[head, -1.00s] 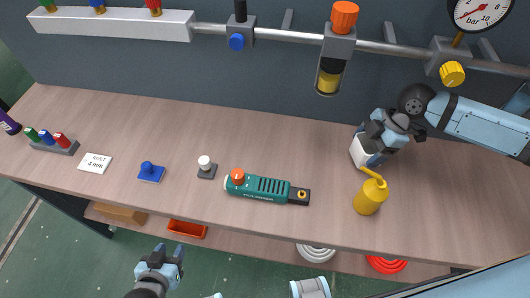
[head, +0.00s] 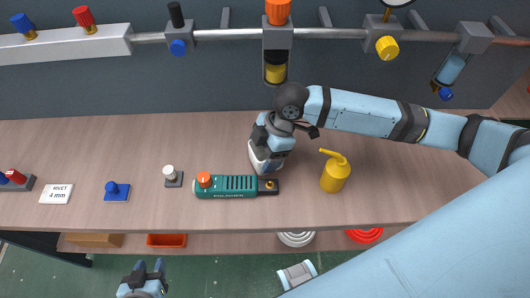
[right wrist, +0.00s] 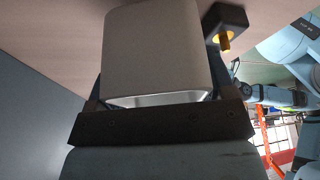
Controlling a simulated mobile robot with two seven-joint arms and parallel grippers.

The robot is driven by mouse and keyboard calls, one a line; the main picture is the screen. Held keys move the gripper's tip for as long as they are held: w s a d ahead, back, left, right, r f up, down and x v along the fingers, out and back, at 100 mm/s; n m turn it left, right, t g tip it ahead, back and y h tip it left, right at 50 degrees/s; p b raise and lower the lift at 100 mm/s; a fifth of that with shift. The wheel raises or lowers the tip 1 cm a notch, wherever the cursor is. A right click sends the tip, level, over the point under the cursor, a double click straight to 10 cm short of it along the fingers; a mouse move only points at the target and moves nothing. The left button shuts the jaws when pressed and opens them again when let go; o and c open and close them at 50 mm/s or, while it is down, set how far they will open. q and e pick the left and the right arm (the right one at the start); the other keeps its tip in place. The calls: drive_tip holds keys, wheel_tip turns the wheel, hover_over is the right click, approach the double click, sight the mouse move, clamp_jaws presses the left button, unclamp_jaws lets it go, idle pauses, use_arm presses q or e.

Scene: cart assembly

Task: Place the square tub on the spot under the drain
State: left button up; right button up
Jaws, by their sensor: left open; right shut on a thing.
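The square tub (head: 257,160) is small and white, and my right gripper (head: 271,146) is shut on it. It is low over the bench, just behind the right end of the green tool; I cannot tell whether it touches the bench. In the right wrist view the tub (right wrist: 152,50) fills the space before the dark gripper (right wrist: 160,122). A regulator with an orange knob and yellowish bowl (head: 275,73) hangs on the pipe behind and above the tub. No marked spot shows; the tub and arm may cover it. My left gripper (head: 146,270) is open and empty before the bench.
The green tool (head: 228,187) lies close in front of the tub. A yellow oil can (head: 335,177) stands to the right. A white-knobbed block (head: 172,176), blue piece (head: 115,191) and white card (head: 56,194) lie left. Another bowl (head: 450,70) hangs far right.

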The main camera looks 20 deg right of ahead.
drive_tip(key=shift+d+f, duration=0.2)
drive_tip(key=shift+f, duration=0.55)
drive_tip(key=shift+f, duration=0.1)
drive_tip(key=o, duration=0.6)
drive_tip(key=shift+o, duration=0.2)
